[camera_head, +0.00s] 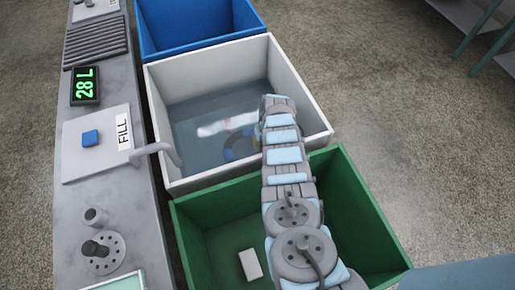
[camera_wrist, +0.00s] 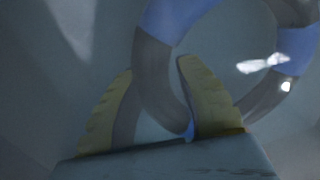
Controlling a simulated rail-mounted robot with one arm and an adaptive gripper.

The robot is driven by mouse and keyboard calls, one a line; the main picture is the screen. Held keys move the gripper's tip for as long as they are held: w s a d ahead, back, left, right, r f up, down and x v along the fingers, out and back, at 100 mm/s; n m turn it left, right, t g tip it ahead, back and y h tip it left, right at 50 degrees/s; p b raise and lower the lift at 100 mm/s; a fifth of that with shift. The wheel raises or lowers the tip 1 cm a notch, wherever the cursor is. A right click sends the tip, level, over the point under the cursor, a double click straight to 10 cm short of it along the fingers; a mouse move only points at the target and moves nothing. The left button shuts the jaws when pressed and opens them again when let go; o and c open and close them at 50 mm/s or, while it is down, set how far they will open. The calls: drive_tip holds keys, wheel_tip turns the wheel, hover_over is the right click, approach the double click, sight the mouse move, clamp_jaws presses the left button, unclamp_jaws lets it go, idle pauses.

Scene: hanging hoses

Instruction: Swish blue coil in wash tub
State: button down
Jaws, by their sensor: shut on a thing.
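The white wash tub (camera_head: 305,85) stands in the middle of the row and holds water. The blue coil (camera_head: 228,154), a ring with blue and dark grey sections, is down in the tub near its front, partly hidden by my arm. In the wrist view the coil (camera_wrist: 172,22) arcs up from between the yellow fingers, and a grey section lies in the grip. My gripper (camera_wrist: 157,66) is shut on the coil. In the head view my arm reaches over the tub and mostly hides the gripper. The wrist view looks dim and bluish, with bright glints.
A blue tub (camera_head: 165,52) adjoins behind, and a green tub (camera_head: 190,225) in front holds a white block (camera_head: 250,264). At left, a counter carries a spout (camera_head: 160,149), a FILL panel (camera_head: 105,155) and a display reading 28 L (camera_head: 85,86).

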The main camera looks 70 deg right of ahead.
drive_tip(key=shift+s+f, duration=0.4)
drive_tip(key=shift+f, duration=0.05)
drive_tip(key=shift+w+a+r+p, duration=0.1)
drive_tip(key=shift+w+r+p, duration=0.05)
drive_tip(key=shift+w+p, duration=0.2)
drive_tip(key=shift+w, duration=0.1)
drive_tip(key=shift+w+a+p, duration=0.6)
drive_tip(key=shift+w+a, duration=0.15)
drive_tip(key=shift+a, duration=0.2)
drive_tip(key=shift+w+a+p, duration=0.55)
drive_tip(key=shift+w+a, duration=0.2)
drive_tip(key=shift+a, duration=0.15)
drive_tip(key=shift+w+a+p, duration=0.2)
drive_tip(key=shift+w+a, duration=0.2)
drive_tip(key=shift+w, duration=0.2)
drive_tip(key=shift+w+a+p, duration=0.15)
drive_tip(key=shift+w+a, duration=0.2)
drive_tip(key=shift+w, duration=0.25)
drive_tip(key=shift+r, duration=0.15)
wheel_tip(320, 180, up, 44)
drive_tip(key=p, duration=3.9)
